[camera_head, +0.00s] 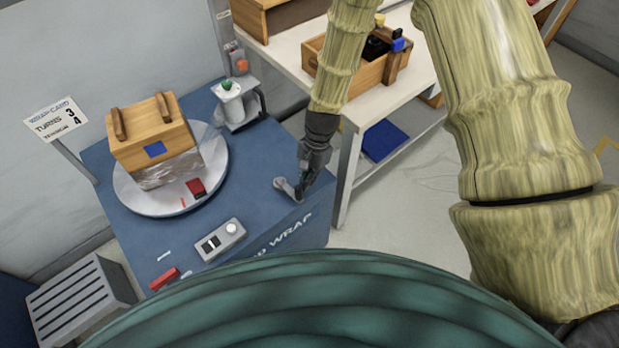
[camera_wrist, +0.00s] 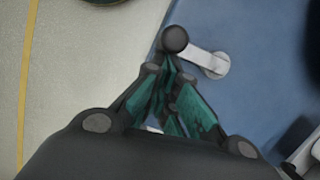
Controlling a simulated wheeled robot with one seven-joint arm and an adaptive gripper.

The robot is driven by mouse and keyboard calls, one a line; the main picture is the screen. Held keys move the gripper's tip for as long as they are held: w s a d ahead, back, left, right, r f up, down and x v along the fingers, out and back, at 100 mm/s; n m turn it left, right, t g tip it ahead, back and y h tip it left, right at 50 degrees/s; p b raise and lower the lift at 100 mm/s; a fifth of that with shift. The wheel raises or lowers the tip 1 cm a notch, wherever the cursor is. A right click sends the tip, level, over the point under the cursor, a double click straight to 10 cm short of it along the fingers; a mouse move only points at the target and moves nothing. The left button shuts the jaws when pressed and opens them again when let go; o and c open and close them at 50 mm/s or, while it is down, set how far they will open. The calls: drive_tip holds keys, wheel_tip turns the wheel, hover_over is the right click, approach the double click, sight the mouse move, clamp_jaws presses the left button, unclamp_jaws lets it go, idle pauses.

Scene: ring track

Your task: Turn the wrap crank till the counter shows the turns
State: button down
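The wrap crank (camera_head: 286,187) is a light grey arm on the right end of the blue wrap bench. In the wrist view the crank arm (camera_wrist: 205,60) runs from its round hub to a dark knob (camera_wrist: 175,39). My gripper (camera_head: 302,187) is at the knob end; in the wrist view its green fingers (camera_wrist: 168,64) close together against the knob, though the exact contact is partly hidden. A grey box (camera_head: 221,239) with a small dark-and-white window and a round white knob sits at the bench front; its reading is too small to tell.
A wooden box (camera_head: 152,136) partly wrapped in film stands on the round turntable (camera_head: 127,190). A white film roll (camera_head: 229,101) stands behind. The white table (camera_head: 352,118) with a wooden tray (camera_head: 371,76) is close right of my gripper.

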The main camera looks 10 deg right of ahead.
drive_tip(key=w+d, duration=0.2)
drive_tip(key=d, duration=0.1)
drive_tip(key=shift+w+d+r+p, duration=0.2)
drive_tip(key=shift+w+p, duration=0.15)
drive_tip(key=shift+w, duration=0.05)
drive_tip(key=b+v, duration=0.1)
drive_tip(key=v, duration=0.8)
drive_tip(key=shift+r, duration=0.3)
drive_tip(key=s+d+f+n, duration=0.2)
drive_tip(key=s+f, duration=0.4)
drive_tip(key=s, duration=0.4)
drive_tip(key=s+d+f+n+t+h, duration=0.1)
drive_tip(key=s+f+n, duration=0.4)
drive_tip(key=s, duration=0.5)
drive_tip(key=s+d+f+n+h, duration=0.1)
drive_tip(key=s+d+f+n, duration=0.2)
drive_tip(key=s+f, duration=0.6)
drive_tip(key=shift+s+f+t, duration=0.15)
drive_tip(key=shift+s+t, duration=0.15)
drive_tip(key=shift+s, duration=0.65)
drive_tip(key=shift+d, duration=0.15)
